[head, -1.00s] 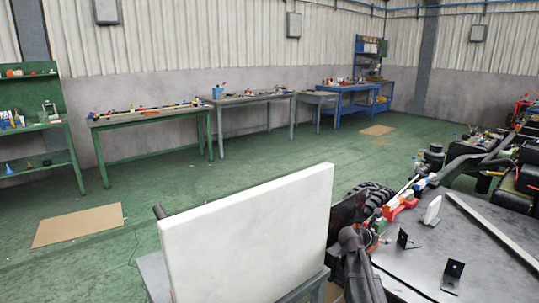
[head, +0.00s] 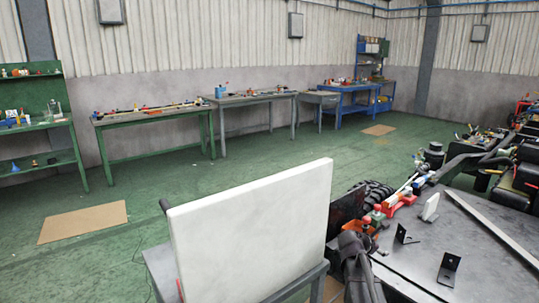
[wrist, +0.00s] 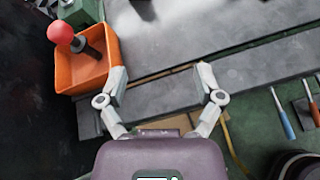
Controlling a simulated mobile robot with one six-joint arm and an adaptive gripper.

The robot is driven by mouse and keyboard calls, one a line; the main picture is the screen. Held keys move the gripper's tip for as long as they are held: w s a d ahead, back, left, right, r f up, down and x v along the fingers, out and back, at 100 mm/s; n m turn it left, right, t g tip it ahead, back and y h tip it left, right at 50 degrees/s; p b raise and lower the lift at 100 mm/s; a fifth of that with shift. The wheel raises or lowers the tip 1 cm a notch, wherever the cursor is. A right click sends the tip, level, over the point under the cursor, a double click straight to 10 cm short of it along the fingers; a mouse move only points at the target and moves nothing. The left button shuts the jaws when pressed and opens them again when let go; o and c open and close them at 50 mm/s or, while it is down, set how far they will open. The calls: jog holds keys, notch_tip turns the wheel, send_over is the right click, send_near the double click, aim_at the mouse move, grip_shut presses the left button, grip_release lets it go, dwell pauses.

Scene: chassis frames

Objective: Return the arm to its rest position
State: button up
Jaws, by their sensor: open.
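In the wrist view, my gripper (wrist: 162,82) is open, its two pale grey fingers spread wide with nothing between them. Below and past the fingers lie dark grey flat metal bars (wrist: 235,78). An orange tray (wrist: 72,78) is just left of the left fingertip, close to it in the picture; I cannot tell if they touch. A red ball knob on a black stem (wrist: 62,33) stands in the tray. In the head view, my dark arm shows at the lower middle, beside the metal table; the fingers cannot be made out there.
A large white panel (head: 250,230) stands close in front. A dark metal table (head: 450,235) with black brackets (head: 448,270) is at the right, a black tyre (head: 375,195) behind it. Tools (wrist: 283,115) lie at the right in the wrist view. Open green floor (head: 270,165) stretches to the wall benches.

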jog(key=s+a+f+m+g+y, duration=0.3)
jog(key=s+a+f+m+y, duration=0.2)
jog(key=s+a+m, duration=0.65)
jog(key=s+a+f+m+g+y, duration=0.4)
jog(key=s+a+f+m+y, duration=0.1)
jog(key=s+a+m, duration=0.6)
notch_tip(320, 180, up, 18)
jog(key=d+p, duration=0.1)
jog(key=p, duration=1.6)
jog(key=shift+s+d+n+p, duration=0.25)
jog(key=shift+s+n+p, duration=0.05)
jog(key=shift+s+n, duration=0.15)
